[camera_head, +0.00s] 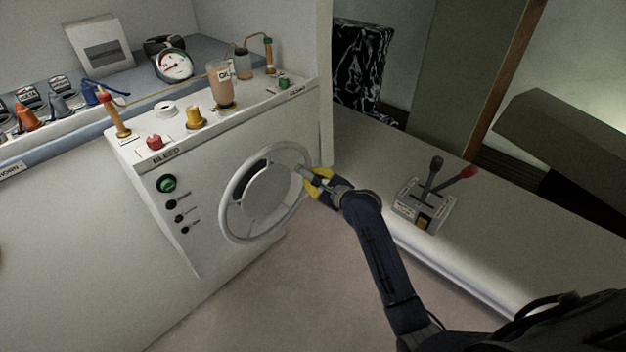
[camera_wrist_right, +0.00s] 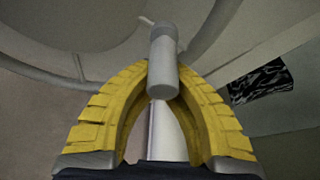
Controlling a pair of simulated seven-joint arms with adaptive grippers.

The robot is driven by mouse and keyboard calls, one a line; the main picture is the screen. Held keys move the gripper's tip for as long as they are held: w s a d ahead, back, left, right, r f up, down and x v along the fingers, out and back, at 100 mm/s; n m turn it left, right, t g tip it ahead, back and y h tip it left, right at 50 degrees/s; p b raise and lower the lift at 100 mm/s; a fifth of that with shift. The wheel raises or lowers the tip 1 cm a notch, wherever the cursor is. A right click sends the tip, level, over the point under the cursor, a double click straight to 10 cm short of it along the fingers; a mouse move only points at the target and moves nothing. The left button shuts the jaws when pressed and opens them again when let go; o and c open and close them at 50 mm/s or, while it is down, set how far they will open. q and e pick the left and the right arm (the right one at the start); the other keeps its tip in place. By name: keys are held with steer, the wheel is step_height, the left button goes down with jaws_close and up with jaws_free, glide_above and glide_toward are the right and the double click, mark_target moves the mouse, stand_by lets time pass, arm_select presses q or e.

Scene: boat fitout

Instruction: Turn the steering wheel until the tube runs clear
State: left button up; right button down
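The steering wheel (camera_head: 266,194) is grey, with a rim, spokes and a broad hub, upright on the front of a white console. My right gripper (camera_head: 311,181) is at the wheel's right side. In the right wrist view its curved yellow fingers (camera_wrist_right: 162,76) close in on both sides of a grey knob (camera_wrist_right: 163,62) standing out from the wheel, and appear to grip it. A thin amber tube (camera_head: 165,93) runs above the console top from the left fitting. Another thin tube runs from the right fitting (camera_head: 268,52) to a small jar (camera_head: 243,66). Whether their fluid is clear cannot be told. My left gripper is out of view.
On the console (camera_head: 200,240) top stand a brown-filled bottle (camera_head: 224,88), a yellow knob (camera_head: 196,117) and a red knob (camera_head: 154,142). A round gauge (camera_head: 174,65) is behind. A lever box (camera_head: 424,208) sits on the ledge at right. Floor before the wheel is clear.

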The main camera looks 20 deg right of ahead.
steer(key=shift+d+f, duration=1.05)
steer(key=shift+f, duration=0.65)
steer(key=v, duration=0.9)
steer(key=shift+r, duration=0.2)
